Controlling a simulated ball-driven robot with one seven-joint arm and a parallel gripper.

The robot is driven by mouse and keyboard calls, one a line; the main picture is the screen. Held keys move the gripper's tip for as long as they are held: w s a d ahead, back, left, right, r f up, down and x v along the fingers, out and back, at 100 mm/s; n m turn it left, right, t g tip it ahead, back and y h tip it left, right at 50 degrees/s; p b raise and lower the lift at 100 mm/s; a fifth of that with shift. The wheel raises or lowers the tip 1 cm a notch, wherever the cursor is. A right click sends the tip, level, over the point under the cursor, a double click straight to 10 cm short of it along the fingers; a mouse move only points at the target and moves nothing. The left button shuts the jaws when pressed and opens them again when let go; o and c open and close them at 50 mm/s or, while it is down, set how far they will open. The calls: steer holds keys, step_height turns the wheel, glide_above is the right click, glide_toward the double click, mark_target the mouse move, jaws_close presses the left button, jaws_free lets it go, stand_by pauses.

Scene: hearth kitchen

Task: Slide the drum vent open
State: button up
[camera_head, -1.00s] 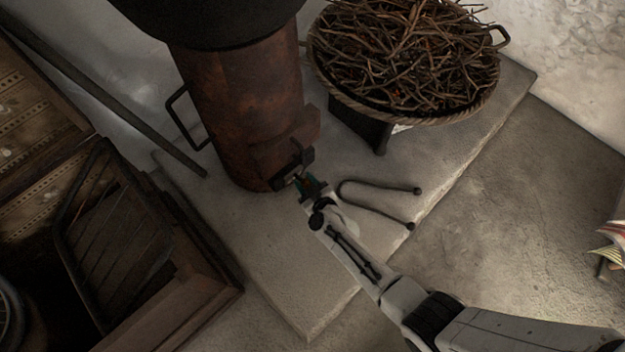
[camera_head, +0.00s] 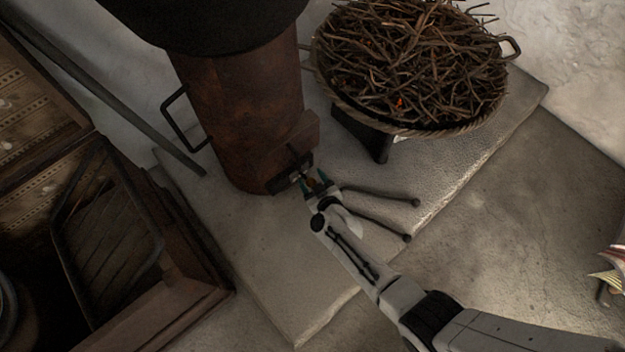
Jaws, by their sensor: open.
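The rusty brown drum (camera_head: 240,110) stands upright on the stone slab. The drum vent (camera_head: 290,170) is a dark metal piece low on its front, below a box-like projection (camera_head: 292,138). My gripper (camera_head: 308,182) is open, with its fingertips right at the vent's right end. I cannot tell whether the fingers touch the vent or have part of it between them. The gripper is small in view and partly dark against the drum.
Dark tongs (camera_head: 385,195) lie on the slab (camera_head: 270,270) just right of my gripper. A basket of twigs (camera_head: 410,65) stands on a dark footed base at the upper right. A wooden crate (camera_head: 180,270) is at the lower left. A long bar (camera_head: 110,95) leans left of the drum.

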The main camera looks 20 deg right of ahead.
steer(key=p+v, duration=0.5)
steer(key=v, duration=0.6)
steer(key=shift+w, duration=0.1)
stand_by(0.4)
